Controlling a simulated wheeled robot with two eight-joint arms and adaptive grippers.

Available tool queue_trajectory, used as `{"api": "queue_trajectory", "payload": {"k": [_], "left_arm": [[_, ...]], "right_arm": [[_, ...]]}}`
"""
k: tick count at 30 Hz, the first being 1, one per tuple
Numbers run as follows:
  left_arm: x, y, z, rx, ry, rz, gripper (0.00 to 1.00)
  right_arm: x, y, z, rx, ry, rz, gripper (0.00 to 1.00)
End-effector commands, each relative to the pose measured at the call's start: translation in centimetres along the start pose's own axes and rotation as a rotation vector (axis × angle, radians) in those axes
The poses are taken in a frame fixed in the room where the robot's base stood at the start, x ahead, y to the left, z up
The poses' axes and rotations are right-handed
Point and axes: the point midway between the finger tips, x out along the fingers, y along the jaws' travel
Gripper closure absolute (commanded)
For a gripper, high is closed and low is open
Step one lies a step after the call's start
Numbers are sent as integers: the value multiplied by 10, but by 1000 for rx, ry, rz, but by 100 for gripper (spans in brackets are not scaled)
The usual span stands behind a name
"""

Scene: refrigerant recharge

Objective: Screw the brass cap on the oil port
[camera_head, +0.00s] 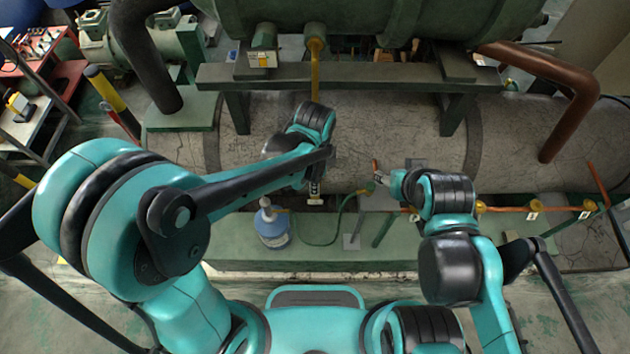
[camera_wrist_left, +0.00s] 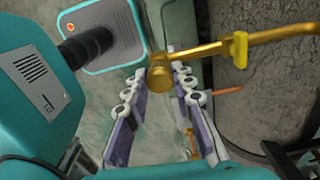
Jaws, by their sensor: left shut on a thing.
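The left wrist view shows a brass pipe (camera_wrist_left: 210,52) with a yellow valve handle (camera_wrist_left: 240,46). Its near end is a round brass piece, the brass cap (camera_wrist_left: 160,77), at the oil port. I cannot see a seam between cap and port. My left gripper (camera_wrist_left: 161,73) has its fingers on either side of the cap and is shut on it. In the head view my left gripper (camera_head: 315,190) is low in front of the large grey tank, its grip too small to make out. My right gripper (camera_head: 380,178) is beside a small red-tipped fitting (camera_head: 375,166); its finger gap is unclear.
The large grey tank (camera_head: 380,130) lies behind both grippers, under a green frame (camera_head: 350,77). A blue jug (camera_head: 271,228) stands on the green ledge in front, with a thin green hose (camera_head: 338,225) beside it. Copper piping with brass valves (camera_head: 530,209) runs at the right.

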Motion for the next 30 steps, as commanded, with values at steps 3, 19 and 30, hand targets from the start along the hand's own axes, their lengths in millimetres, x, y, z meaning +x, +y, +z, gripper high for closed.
{"api": "queue_trajectory", "payload": {"k": [3,19,30], "left_arm": [[1,0,0,124,0,0,100],[2,0,0,372,0,1,100],[2,1,0,479,0,2,100]], "right_arm": [[3,0,2,0,0,0,50],[7,0,5,0,0,0,50],[7,0,5,0,0,0,50]]}}
